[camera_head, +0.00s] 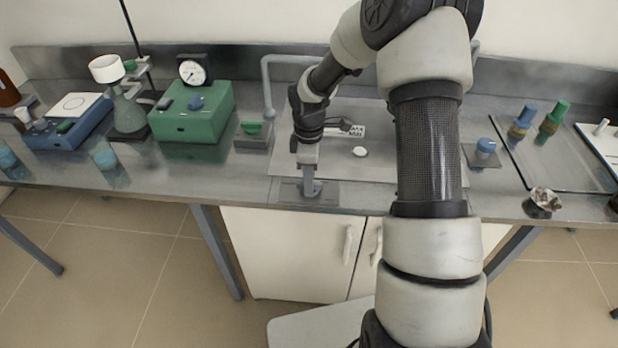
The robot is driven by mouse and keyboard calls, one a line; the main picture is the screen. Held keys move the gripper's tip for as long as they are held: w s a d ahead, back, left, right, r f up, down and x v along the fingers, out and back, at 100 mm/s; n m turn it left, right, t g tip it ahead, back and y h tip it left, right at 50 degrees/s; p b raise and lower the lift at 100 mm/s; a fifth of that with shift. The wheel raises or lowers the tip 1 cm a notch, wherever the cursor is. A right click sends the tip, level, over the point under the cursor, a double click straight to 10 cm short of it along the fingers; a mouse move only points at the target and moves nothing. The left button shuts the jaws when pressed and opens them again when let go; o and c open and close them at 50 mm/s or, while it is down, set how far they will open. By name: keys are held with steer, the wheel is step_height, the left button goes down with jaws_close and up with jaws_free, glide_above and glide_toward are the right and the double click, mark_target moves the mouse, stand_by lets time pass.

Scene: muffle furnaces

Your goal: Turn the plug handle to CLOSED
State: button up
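My gripper (309,188) points straight down over a small dark plate (325,197) near the front edge of the bench. Its fingertips are at or just above the plate, and I cannot tell whether they touch anything. The view is too small to tell if the fingers are open or shut. No plug handle can be clearly made out; one may be hidden at or behind the fingers. No CLOSED mark can be read.
A green box with a gauge (190,112) and a green knob on a grey block (252,128) stand left of the gripper. A blue knob (485,147) is right of my arm, which hides the bench behind it. White cabinet doors (290,250) are below the bench edge.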

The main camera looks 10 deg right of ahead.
step_height(320, 180, up, 17)
steer(key=p, duration=0.1)
steer(key=shift+r, duration=0.2)
stand_by(0.6)
